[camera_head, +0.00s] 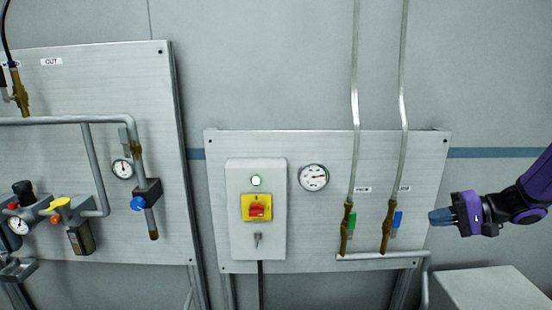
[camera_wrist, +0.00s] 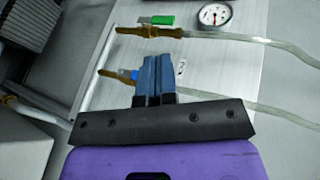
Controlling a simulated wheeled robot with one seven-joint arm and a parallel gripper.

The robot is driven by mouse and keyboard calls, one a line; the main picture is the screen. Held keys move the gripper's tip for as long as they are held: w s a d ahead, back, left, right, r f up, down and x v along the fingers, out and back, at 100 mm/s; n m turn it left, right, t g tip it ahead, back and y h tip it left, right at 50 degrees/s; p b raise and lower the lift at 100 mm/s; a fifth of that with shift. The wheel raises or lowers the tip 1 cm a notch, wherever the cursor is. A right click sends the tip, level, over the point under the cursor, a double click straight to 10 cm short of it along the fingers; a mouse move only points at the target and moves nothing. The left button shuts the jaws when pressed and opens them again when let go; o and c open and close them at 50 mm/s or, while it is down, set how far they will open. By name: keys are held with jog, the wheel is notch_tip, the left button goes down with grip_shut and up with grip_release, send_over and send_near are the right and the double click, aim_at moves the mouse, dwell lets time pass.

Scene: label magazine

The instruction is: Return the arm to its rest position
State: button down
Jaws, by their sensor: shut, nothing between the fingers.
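My gripper (camera_head: 440,216) is at the right of the head view, at the end of my purple and black arm, just in front of the right edge of the right-hand panel. Its blue fingers are together with nothing between them. In the wrist view the shut fingers (camera_wrist: 155,78) point at the panel (camera_wrist: 235,70) and cover part of the valve with the blue handle (camera_wrist: 125,74). That valve (camera_head: 387,228) and the green-handled valve (camera_head: 347,226) show clear of the gripper in the head view. I cannot tell whether the fingers touch anything.
A white box (camera_head: 490,288) stands below my gripper at the lower right. A grey pipe (camera_head: 378,257) runs under the two valves. The panel also bears a gauge (camera_head: 313,177) and a switch box (camera_head: 240,165). A second panel (camera_head: 90,80) with pipes stands at the left.

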jog(key=s+a+r+n+g+h, duration=0.35)
jog(key=s+a+r+h, duration=0.25)
jog(key=s+a+r, duration=0.5)
jog(key=s+r+t+h, duration=0.2)
jog(key=s+r+h, duration=0.1)
jog(key=s, duration=0.4)
jog(key=s+r+t+h, duration=0.2)
jog(key=s+r+h, duration=0.1)
jog(key=s, duration=0.4)
jog(key=shift+s+d+n, duration=0.35)
jog(key=shift+s+d, duration=0.05)
jog(key=shift+d, duration=0.05)
